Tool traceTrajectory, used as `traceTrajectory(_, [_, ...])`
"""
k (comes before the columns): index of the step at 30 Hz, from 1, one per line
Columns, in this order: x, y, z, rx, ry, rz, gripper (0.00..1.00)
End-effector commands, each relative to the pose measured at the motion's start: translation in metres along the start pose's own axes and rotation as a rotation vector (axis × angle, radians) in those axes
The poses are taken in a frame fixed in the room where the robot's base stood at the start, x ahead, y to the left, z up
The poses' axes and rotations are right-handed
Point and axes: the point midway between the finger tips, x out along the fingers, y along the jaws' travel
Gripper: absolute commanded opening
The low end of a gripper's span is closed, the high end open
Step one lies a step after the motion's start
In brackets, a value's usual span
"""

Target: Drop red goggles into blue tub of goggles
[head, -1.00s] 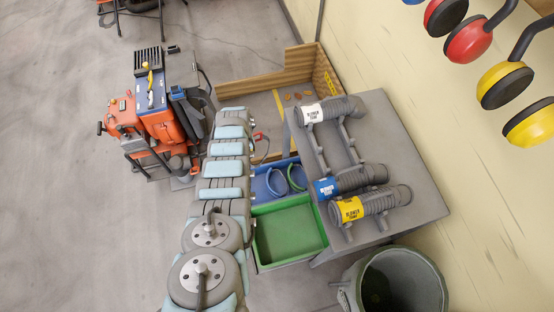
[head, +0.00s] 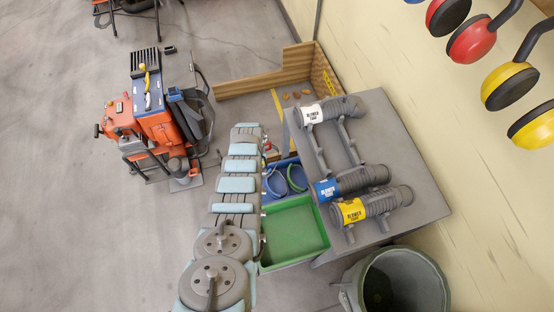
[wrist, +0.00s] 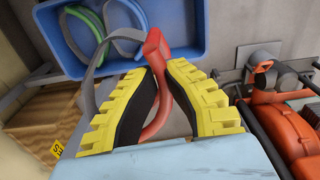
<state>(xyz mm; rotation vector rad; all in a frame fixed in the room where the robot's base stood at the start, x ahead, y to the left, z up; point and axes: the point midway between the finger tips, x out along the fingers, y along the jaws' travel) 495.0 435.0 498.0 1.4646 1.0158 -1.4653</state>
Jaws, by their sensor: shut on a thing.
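My gripper (wrist: 159,70) has yellow ribbed fingers with dark pads, shut on the red goggles (wrist: 154,44). Their red frame runs between the fingers and sticks out past the tips; a grey strap (wrist: 88,85) loops to the left. The blue tub (wrist: 190,28) lies just beyond the fingertips in the wrist view, and the red end overlaps its near rim there. In the head view the blue tub (head: 284,163) is partly covered by my arm, with a small red bit (head: 268,147) at the arm's end.
A green tub (head: 292,232) adjoins the blue one. A grey table with blower tubes (head: 365,205) stands to the right. A wooden-walled bay (head: 265,84) lies behind, an orange machine (head: 150,125) to the left. A grey bin (head: 400,280) is at lower right. Ear defenders (head: 470,40) hang on the wall.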

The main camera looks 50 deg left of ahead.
Motion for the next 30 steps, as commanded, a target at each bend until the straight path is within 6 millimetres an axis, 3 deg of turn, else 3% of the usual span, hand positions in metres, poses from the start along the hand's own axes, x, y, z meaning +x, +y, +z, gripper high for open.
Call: traceTrajectory(30, [0.018,0.013,0.017,0.01,0.004,-0.004,0.0])
